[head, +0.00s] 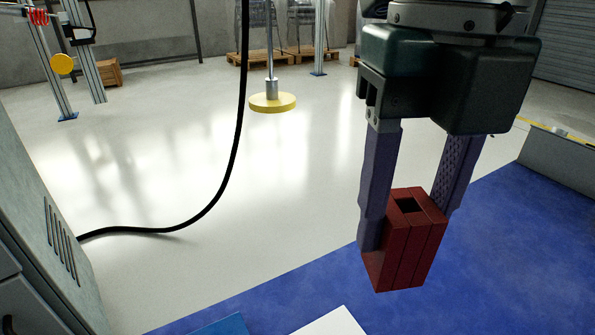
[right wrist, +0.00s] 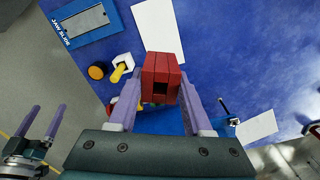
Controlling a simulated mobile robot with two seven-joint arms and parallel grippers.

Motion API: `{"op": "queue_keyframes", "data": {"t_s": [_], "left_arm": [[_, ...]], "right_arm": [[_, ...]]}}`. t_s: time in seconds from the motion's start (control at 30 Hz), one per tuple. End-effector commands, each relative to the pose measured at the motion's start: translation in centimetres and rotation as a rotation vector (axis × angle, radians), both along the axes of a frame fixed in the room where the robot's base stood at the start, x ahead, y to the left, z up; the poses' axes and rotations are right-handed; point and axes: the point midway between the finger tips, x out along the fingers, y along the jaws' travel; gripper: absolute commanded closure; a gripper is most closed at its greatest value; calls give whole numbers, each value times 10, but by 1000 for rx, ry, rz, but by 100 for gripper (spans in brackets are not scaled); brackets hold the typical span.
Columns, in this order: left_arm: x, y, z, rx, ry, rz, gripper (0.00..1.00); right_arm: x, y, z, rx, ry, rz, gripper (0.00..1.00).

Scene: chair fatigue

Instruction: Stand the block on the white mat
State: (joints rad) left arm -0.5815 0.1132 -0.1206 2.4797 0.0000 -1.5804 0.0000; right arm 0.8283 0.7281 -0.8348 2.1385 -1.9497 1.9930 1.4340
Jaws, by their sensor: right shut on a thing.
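The red block (head: 403,243) has a dark square opening in its top end and grooves down its side. My right gripper (head: 405,222) is shut on it, one purple finger on each side, and holds it roughly upright, slightly tilted in the head view. The block (right wrist: 161,75) also shows between the fingers in the right wrist view. A white mat (head: 333,322) is cut off at the bottom of the head view. The right wrist view shows a long white sheet (right wrist: 155,27) beyond the block, partly hidden by it. My left gripper (right wrist: 41,122) is open and empty there.
A black cable (head: 232,160) hangs at left.

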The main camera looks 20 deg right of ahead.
Motion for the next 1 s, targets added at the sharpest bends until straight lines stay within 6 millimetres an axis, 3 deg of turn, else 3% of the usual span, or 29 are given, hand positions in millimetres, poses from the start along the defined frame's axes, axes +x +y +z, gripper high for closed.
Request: {"op": "queue_keyframes", "data": {"t_s": [0.03,0.3,0.47,0.7,0.8,1.0], "left_arm": [[0,0,-22,0,0,0,5],[0,1,-44,2,0,-2,5],[0,2,-62,7,-1,-4,5],[0,3,-95,10,-2,-6,5],[0,3,-105,10,-2,-6,5],[0,3,-111,10,-2,-6,5]], "right_arm": [[-2,0,-23,2,-1,-90,100],[-6,-1,-52,2,-3,-381,100],[-7,-1,-84,1,0,-403,100],[-7,-1,-154,0,0,-401,100],[-7,-1,-175,0,-1,-401,100],[-6,-1,-192,2,-4,-399,100]]}}
